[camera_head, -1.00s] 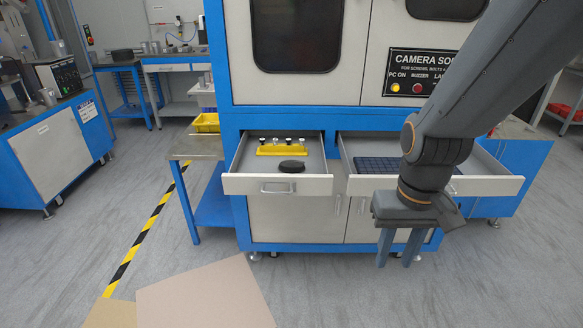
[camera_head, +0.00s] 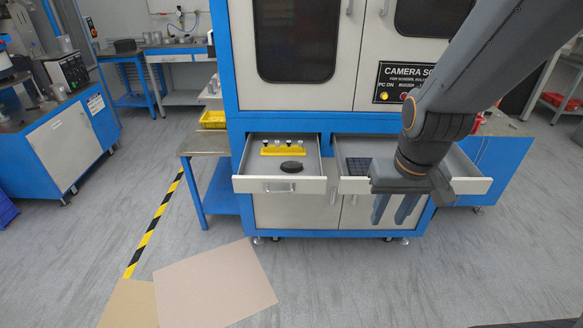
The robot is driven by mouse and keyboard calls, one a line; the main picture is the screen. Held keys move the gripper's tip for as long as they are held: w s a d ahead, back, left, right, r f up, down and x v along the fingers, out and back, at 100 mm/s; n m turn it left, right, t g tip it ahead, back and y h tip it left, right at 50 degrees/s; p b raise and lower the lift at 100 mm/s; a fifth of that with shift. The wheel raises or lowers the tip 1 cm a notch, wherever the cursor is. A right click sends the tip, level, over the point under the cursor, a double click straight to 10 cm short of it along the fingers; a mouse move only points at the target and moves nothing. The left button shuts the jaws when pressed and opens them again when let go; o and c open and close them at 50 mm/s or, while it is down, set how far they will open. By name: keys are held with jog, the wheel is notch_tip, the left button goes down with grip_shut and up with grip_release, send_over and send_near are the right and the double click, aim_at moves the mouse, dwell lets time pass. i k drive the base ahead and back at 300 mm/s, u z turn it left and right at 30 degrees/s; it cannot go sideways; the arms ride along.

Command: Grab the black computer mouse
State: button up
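The black computer mouse (camera_head: 291,167) lies in the open left drawer (camera_head: 250,186), near its front right. It is a dark oval, seen from above and the front. My gripper (camera_head: 393,212) hangs at the right, in front of the open right drawer, well to the right of the mouse. Its two fingers point down with a gap between them. It is open and empty, and not touching the mouse.
A yellow holder (camera_head: 283,151) with several small pieces stands behind the mouse. The right drawer (camera_head: 352,186) holds a dark keyboard-like object (camera_head: 358,165), partly hidden by my arm. A small side table (camera_head: 203,143) stands left of the cabinet. Cardboard sheets (camera_head: 215,285) lie on the floor.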

aim_at(290, 166)
jog(key=z, duration=0.05)
jog(key=k, duration=0.4)
jog(key=u, duration=0.9)
jog(key=i, duration=1.45)
jog(key=z, duration=0.55)
jog(key=i, duration=0.4)
jog(key=z, duration=0.3)
